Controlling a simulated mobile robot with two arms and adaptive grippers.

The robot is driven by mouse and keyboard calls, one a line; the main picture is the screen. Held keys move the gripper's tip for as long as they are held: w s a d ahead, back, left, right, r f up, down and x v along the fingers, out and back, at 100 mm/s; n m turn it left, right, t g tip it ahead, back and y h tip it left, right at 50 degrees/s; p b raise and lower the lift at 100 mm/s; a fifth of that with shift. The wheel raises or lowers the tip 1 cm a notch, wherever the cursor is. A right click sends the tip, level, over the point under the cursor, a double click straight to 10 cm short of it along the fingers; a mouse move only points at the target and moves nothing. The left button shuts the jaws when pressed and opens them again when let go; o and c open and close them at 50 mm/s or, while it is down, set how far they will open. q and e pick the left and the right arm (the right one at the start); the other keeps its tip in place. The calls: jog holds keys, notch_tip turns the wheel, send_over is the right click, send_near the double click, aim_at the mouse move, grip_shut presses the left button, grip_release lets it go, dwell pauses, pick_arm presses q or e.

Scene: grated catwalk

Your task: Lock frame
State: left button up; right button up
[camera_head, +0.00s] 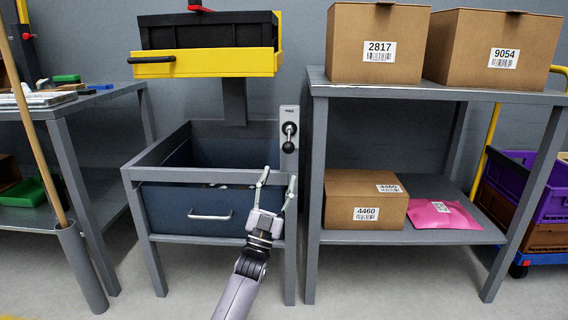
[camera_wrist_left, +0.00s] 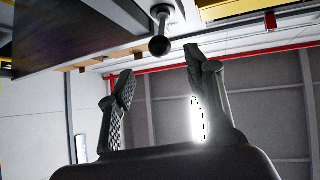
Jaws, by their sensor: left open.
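A grey metal frame (camera_head: 137,172) holds a dark blue drawer (camera_head: 180,208) with a silver handle. The knob also shows in the left wrist view (camera_wrist_left: 159,46), near the top and beyond the fingertips. My left gripper (camera_head: 278,178) is open and empty, below the knob and in front of the frame's right side. In the left wrist view its two fingers (camera_wrist_left: 158,70) stand apart, with the knob not touching them. My right gripper is not in view.
A yellow tray (camera_head: 205,63) with a black bin (camera_head: 205,30) is above the frame. A shelf (camera_head: 430,93) with cardboard boxes stands close on the right. A grey tube (camera_head: 82,268) holding a wooden pole stands at the left. The floor in front is clear.

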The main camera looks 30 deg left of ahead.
pick_arm(q)
jog(key=v, duration=0.4)
dwell(0.4)
